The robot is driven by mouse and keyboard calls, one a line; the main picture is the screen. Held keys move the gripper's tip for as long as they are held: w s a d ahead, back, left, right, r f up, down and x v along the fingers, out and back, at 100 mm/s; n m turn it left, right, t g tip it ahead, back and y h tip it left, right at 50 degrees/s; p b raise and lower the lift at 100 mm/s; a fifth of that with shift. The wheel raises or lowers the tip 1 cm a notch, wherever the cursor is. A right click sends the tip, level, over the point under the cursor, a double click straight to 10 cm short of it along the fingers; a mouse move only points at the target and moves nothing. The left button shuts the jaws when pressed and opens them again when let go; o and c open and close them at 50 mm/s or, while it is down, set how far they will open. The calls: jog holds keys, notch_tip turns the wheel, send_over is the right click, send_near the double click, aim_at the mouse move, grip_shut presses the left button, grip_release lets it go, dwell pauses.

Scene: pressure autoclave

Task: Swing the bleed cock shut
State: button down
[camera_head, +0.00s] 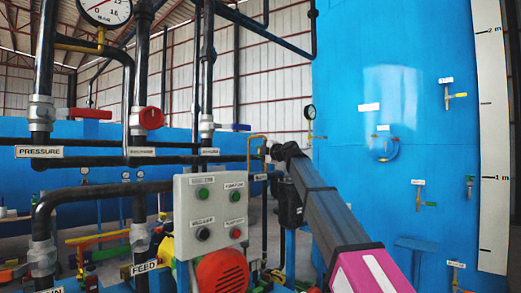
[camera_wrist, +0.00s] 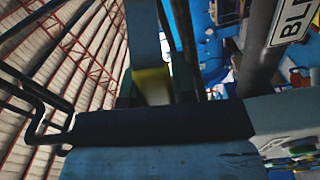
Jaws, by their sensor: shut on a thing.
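The bleed cock is mostly hidden behind my gripper in the head view. A label (camera_wrist: 293,20) whose visible letters read "BL" hangs on a dark pipe (camera_wrist: 262,45) beside my gripper in the wrist view. My gripper (camera_head: 268,152) reaches in from the lower right in the head view, right of the control box's top. In the wrist view my gripper (camera_wrist: 155,92) has its dark fingers shut on a blurred yellow piece (camera_wrist: 152,86), which looks like the cock's handle. The handle's angle to its pipe cannot be told.
A grey control box (camera_head: 210,217) with buttons stands just left of my arm. A thin bent yellow tube (camera_head: 248,150) rises beside my gripper. Dark vertical pipes (camera_head: 207,70) and a red-handled valve (camera_head: 150,118) are farther left. A large blue tank (camera_head: 345,90) stands behind, right.

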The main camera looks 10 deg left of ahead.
jog(key=shift+s+f+n, duration=0.15)
jog(key=shift+f+n, duration=0.65)
jog(key=shift+n, duration=0.1)
jog(key=shift+f, duration=0.1)
jog(key=c, duration=0.9)
grip_release()
jog(key=shift+d, duration=0.1)
jog(key=v, duration=1)
jog(key=shift+s+d, duration=0.25)
